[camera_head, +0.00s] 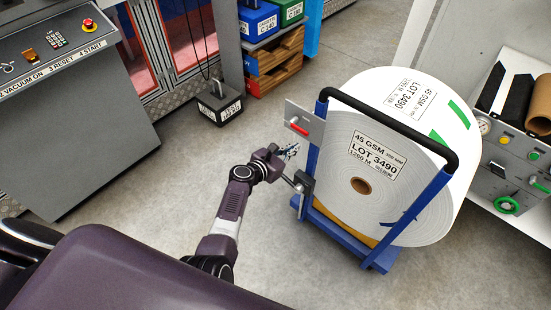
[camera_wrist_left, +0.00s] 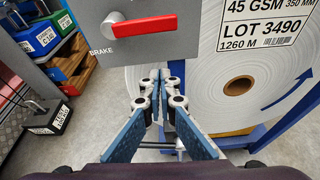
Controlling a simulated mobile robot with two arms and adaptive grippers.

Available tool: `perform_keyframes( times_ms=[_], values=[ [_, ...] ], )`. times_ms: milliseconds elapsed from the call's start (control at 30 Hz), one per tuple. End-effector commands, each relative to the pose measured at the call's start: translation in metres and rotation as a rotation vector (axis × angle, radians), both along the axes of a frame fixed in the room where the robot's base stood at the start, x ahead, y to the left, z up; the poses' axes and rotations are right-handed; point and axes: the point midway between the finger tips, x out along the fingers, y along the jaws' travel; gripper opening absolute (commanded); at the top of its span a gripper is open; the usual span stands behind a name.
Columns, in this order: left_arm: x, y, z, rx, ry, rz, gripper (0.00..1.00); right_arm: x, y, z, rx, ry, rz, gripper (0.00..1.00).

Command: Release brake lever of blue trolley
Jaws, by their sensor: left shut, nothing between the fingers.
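The blue trolley (camera_head: 375,257) stands right of centre in the head view and carries a large white paper roll (camera_head: 345,180) labelled LOT 3490. A grey plate (camera_head: 315,123) is on its left post. The red brake lever (camera_head: 299,129) is on this plate. In the left wrist view the lever (camera_wrist_left: 150,26) lies nearly level, its pivot at the left, above the word BRAKE. My left gripper (camera_head: 293,150) is shut and empty. Its fingertips (camera_wrist_left: 160,78) are below the lever, apart from it in the picture. My right gripper is not in view.
A control console (camera_head: 75,120) stands at the left. A machine with gauges and knobs (camera_head: 505,170) is at the right. Floor is clear left of the trolley.

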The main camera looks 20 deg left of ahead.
Motion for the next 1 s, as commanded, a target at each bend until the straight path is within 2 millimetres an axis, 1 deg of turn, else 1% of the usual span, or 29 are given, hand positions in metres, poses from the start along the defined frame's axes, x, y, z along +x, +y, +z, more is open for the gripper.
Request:
perform_keyframes(
  times_ms=[33,200,400,500,667,1000],
  values=[
    [-0.009,0.004,0.009,0.004,0.0,0.001,0.0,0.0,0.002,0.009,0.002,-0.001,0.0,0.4],
    [-0.036,0.013,0.018,0.003,0.001,0.0,0.0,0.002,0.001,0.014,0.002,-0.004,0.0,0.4],
    [-0.061,0.023,0.026,0.002,0.0,0.0,0.0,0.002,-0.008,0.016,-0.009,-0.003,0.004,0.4],
    [-0.069,0.026,0.029,0.002,0.0,-0.001,0.0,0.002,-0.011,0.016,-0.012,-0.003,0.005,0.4],
    [-0.075,0.028,0.031,0.002,0.0,-0.001,0.0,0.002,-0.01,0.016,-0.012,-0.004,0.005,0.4],
    [-0.075,0.028,0.032,0.001,0.0,0.0,0.0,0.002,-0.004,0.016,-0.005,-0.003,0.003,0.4]
  ],
)
